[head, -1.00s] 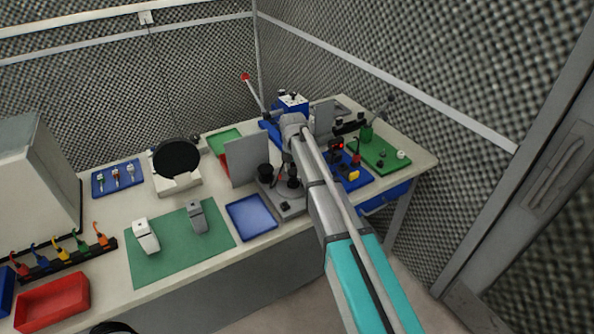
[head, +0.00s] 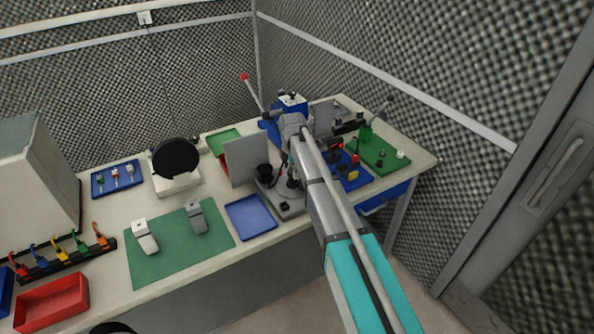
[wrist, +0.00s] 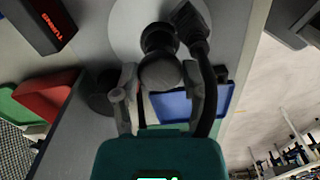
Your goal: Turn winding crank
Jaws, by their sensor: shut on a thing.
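The winding crank's round dark knob (wrist: 160,74) lies between the fingers of my gripper (wrist: 160,82) in the wrist view. The gripper is shut on it, one finger on each side. A black stem (wrist: 157,38) stands just beyond the knob, over a pale disc (wrist: 128,25). A dark arm-like piece (wrist: 188,22) lies to the right of the stem. In the head view the grey crank base (head: 292,209) sits near the table's front edge, partly behind my arm. My arm hides most of the grip there.
A black cylinder (head: 264,171) stands on the base's left. An upright grey panel (head: 246,160) stands behind it. A blue tray (head: 251,218) lies to the left, and a blue mat with small fixtures (head: 352,184) to the right. A green mat (head: 160,258) lies further left.

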